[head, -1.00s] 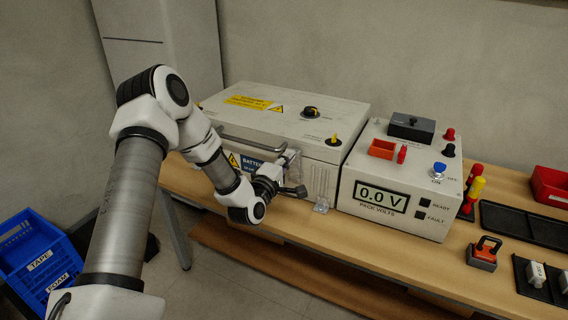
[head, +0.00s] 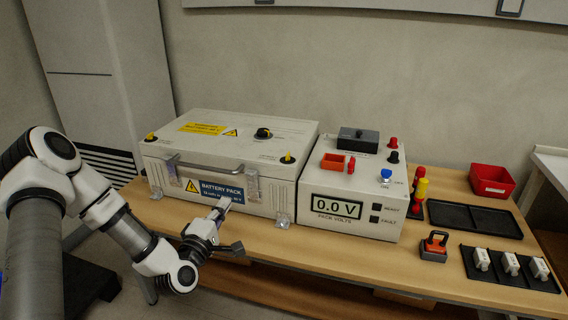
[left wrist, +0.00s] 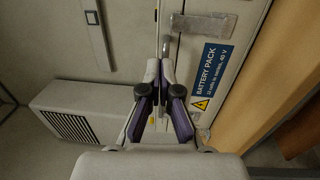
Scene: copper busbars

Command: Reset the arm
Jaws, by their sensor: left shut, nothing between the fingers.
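My left gripper (head: 224,203) is shut and empty. It is in front of the white battery pack box (head: 225,145), just below its blue "BATTERY PACK" label (head: 222,191). I cannot tell whether the fingertips touch the box. In the left wrist view the closed fingers (left wrist: 165,62) point at the box front, with the label (left wrist: 212,75) to their right. My left arm reaches in from the left of the head view, bent at the elbow. My right gripper is not in view.
A white meter box (head: 352,190) reading 0.0 V stands to the right of the pack. On the wooden bench (head: 300,255) are an orange-handled padlock-like part (head: 434,246), a black tray (head: 475,219) and a red bin (head: 492,181). The bench front is clear near my gripper.

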